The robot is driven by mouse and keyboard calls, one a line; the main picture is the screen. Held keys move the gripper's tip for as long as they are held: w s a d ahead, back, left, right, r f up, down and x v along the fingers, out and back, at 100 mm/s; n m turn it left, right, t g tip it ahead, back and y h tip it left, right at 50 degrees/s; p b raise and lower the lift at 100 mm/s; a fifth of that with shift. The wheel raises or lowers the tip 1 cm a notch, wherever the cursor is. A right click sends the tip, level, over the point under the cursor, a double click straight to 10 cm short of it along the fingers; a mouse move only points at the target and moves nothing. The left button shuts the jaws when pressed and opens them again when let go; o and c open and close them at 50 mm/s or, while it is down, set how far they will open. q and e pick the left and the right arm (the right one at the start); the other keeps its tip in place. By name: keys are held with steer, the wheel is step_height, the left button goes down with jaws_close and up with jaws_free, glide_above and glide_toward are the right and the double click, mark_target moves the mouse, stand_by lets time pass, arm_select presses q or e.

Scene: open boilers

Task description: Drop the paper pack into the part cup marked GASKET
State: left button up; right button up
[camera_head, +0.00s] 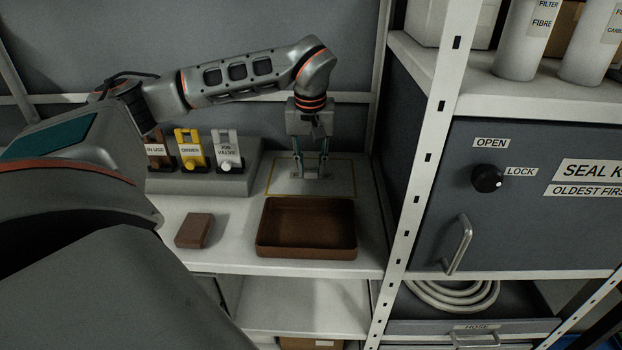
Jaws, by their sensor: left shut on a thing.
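My left gripper (311,174) reaches down at the back of the white shelf, over a yellow-outlined area. Its fingers are shut on a small grey thing low between them, close to the surface. The thing is dim and partly covered by the fingers, so I cannot tell whether it is the paper pack or whether it touches the shelf. No cup with a readable GASKET mark shows in this view. My right gripper is not in view.
A brown open tray (305,253) stands empty in front of the gripper. A brown block (194,230) lies left of it. Tagged levers, one yellow (189,150), stand behind. A white upright post (426,165) and a grey cabinet (540,225) bound the right side.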

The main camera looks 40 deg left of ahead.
mark_target(311, 172)
arm_select(q)
steer(key=shift+f, duration=2)
steer(key=shift+f, duration=0.15)
steer(key=o, duration=0.9)
step_height(311, 172, up, 12)
steer(key=s+d, duration=0.1)
steer(key=shift+s+d, duration=0.2)
steer(key=shift+s, duration=0.1)
